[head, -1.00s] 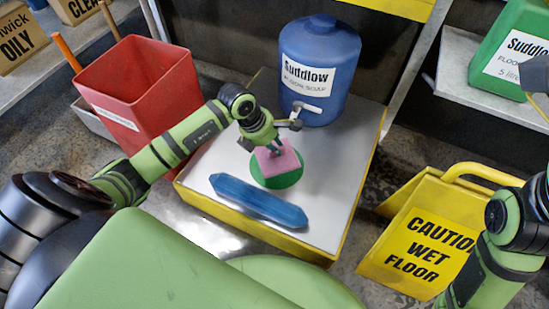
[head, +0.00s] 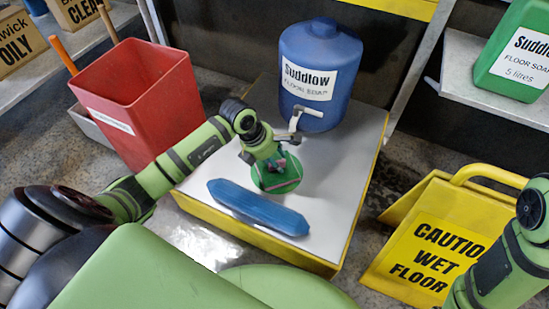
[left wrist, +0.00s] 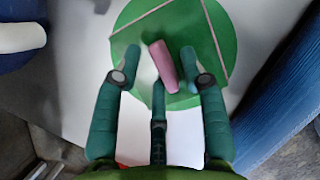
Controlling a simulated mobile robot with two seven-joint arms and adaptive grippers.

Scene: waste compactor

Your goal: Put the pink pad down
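The pink pad (left wrist: 162,66) shows in the left wrist view as a narrow, slanted pink piece over a green disc (left wrist: 190,22). Thin pink lines cross the disc. My left gripper (left wrist: 160,52) has its fingers spread on both sides of the pink piece, with gaps visible. In the head view, my left gripper (head: 275,164) is low over the green disc (head: 276,180) and hides most of the pad. I cannot tell whether the pad rests flat or on edge. My right gripper is outside the head view.
A blue bar (head: 258,207) lies in front of the disc on the white-topped yellow platform (head: 335,185). A blue soap drum (head: 318,100) with a tap stands behind. A red bin (head: 150,100) is at left, a yellow wet-floor sign (head: 425,260) at right.

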